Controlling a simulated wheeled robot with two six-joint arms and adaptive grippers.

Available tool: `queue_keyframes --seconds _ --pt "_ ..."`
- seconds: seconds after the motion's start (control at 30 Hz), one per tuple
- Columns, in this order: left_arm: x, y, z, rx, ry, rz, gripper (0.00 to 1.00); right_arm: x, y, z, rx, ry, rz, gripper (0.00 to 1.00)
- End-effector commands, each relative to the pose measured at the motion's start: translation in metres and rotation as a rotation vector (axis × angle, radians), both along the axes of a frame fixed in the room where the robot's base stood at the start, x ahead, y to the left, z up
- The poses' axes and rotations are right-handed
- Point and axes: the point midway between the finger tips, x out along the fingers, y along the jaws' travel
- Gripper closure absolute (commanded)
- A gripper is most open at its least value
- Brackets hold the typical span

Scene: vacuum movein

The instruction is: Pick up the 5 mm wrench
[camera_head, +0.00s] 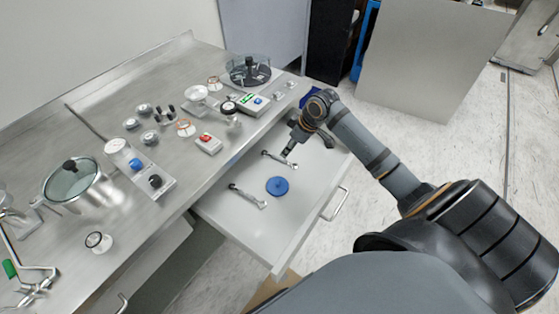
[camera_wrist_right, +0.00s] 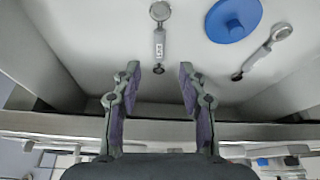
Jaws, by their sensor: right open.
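Two silver wrenches with dark ends lie in an open drawer. One wrench (camera_head: 279,159) is toward the drawer's far end; the other wrench (camera_head: 248,196) is nearer, on the left. Size marks are too small to read, so I cannot tell which is 5 mm. My right gripper (camera_head: 288,152) is over the far wrench. In the right wrist view, my right gripper (camera_wrist_right: 159,70) is open and empty, with the labelled handle of that wrench (camera_wrist_right: 160,42) lined up between its fingertips. The other wrench (camera_wrist_right: 262,52) is off to the right. My left gripper is not in view.
A blue round knobbed piece (camera_head: 277,186) lies between the wrenches in the drawer (camera_head: 225,218). The drawer's walls and front handle (camera_head: 336,203) surround them. Above it, the metal bench (camera_head: 60,120) carries a pot (camera_head: 75,183), fittings and a gauge.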

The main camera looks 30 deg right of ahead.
Motion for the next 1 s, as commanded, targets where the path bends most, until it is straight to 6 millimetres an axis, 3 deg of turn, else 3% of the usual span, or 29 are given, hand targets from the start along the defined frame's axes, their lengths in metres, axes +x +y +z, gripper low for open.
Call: queue_keyframes --seconds 0.1,0.33,0.6,0.87,1.0 --pt "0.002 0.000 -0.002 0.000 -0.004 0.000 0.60 0.006 0.004 -0.015 0.002 -0.001 -0.001 0.58" --pt "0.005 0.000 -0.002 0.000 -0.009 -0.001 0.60 0.009 0.005 -0.025 0.000 0.000 -0.001 0.58" --pt "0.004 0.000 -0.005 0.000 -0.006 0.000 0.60 0.024 0.014 -0.064 0.002 0.000 -0.001 0.58" --pt "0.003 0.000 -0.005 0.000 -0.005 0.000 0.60 0.025 0.014 -0.067 -0.002 -0.001 0.001 0.58" --pt "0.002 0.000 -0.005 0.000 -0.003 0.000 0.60 0.025 0.014 -0.067 -0.002 -0.001 0.000 0.76"
